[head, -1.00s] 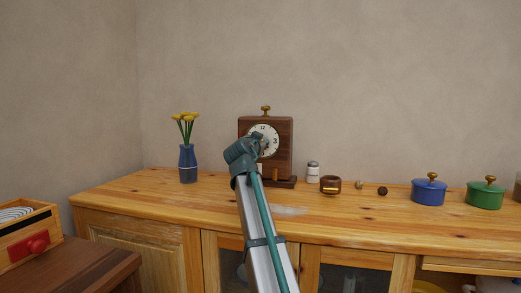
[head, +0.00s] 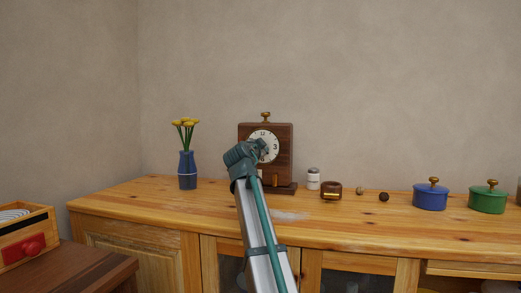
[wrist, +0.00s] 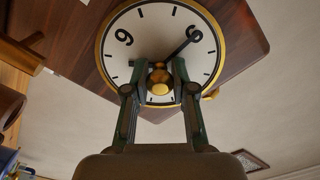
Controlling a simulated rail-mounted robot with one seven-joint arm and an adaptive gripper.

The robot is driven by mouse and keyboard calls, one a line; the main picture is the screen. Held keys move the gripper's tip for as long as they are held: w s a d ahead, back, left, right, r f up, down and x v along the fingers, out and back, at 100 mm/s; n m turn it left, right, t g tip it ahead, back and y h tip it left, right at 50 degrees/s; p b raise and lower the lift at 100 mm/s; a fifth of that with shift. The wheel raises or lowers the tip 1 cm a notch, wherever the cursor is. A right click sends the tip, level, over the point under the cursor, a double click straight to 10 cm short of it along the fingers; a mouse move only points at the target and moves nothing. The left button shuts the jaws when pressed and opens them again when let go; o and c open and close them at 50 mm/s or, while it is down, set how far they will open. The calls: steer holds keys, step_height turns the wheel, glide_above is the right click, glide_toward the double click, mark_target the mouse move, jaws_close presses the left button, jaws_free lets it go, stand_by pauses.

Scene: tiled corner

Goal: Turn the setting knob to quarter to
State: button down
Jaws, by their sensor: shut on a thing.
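A brown wooden clock (head: 284,152) stands upright on the cabinet top, with a white dial (head: 270,138) that my gripper partly covers. In the wrist view the brass-rimmed dial (wrist: 125,60) looks roughly upside down. Its brass setting knob (wrist: 160,84) sits at the dial's middle. My gripper (wrist: 159,75) is shut on the knob, one finger on each side. A black hand (wrist: 179,48) points up and right in the wrist view, at a numeral that reads as an inverted 9. The lower part of the dial in that view is partly hidden by the fingers.
A blue vase (head: 187,170) with yellow flowers stands left of the clock. The cabinet top (head: 130,200) is clear at front left.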

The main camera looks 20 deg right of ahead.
steer(key=c, duration=0.9)
jaws_free()
steer(key=shift+c, duration=0.2)
steer(key=shift+a, duration=0.1)
steer(key=v, duration=1.2)
steer(key=shift+w+p, duration=0.1)
steer(key=shift+p, duration=0.2)
